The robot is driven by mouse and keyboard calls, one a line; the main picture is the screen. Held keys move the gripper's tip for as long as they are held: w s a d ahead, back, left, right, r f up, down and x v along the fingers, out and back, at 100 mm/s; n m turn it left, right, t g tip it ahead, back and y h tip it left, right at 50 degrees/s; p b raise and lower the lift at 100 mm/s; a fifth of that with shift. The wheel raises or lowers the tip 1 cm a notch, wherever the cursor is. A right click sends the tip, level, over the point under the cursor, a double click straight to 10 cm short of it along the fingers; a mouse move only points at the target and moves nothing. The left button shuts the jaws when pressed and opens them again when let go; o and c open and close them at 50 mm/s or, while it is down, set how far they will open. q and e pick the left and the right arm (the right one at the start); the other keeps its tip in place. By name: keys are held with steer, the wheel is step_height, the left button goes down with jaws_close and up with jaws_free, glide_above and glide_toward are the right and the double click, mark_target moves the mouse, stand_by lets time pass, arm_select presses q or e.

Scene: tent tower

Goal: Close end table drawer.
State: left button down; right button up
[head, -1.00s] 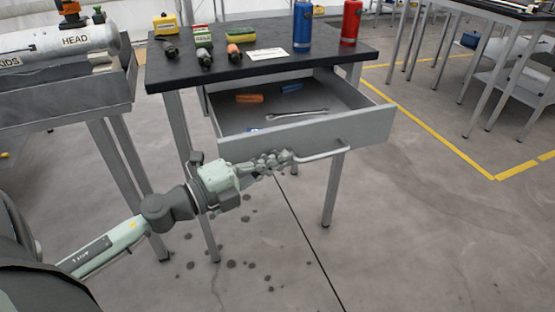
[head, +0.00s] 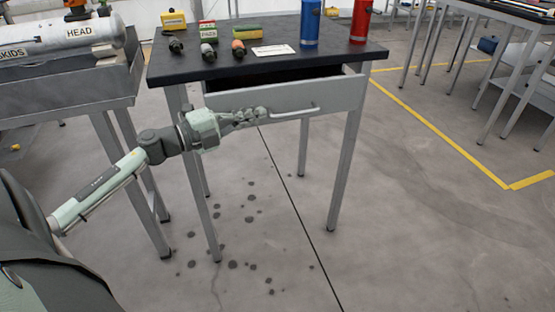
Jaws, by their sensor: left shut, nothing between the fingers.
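The end table (head: 280,66) has a black top and grey metal legs. Its grey drawer (head: 340,94) is open by a small gap, with a dark strip showing between its front and the tabletop. The drawer's contents are hidden. A bar handle (head: 295,115) runs along the drawer front. My left gripper (head: 262,115) is shut and empty, with its fingertips at the left end of the handle, against or very close to the drawer front. My right gripper is not in view.
On the tabletop stand a blue bottle (head: 310,23), a red bottle (head: 360,22), a yellow box (head: 173,19) and several small items. A grey bench with a white cylinder (head: 60,41) stands at the left. The floor in front and right is clear.

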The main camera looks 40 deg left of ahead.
arm_select(q)
steer(key=w+a, duration=0.2)
steer(key=a, duration=0.1)
steer(key=shift+w, duration=0.2)
steer(key=shift+w+a+b, duration=0.35)
steer(key=shift+a, duration=0.05)
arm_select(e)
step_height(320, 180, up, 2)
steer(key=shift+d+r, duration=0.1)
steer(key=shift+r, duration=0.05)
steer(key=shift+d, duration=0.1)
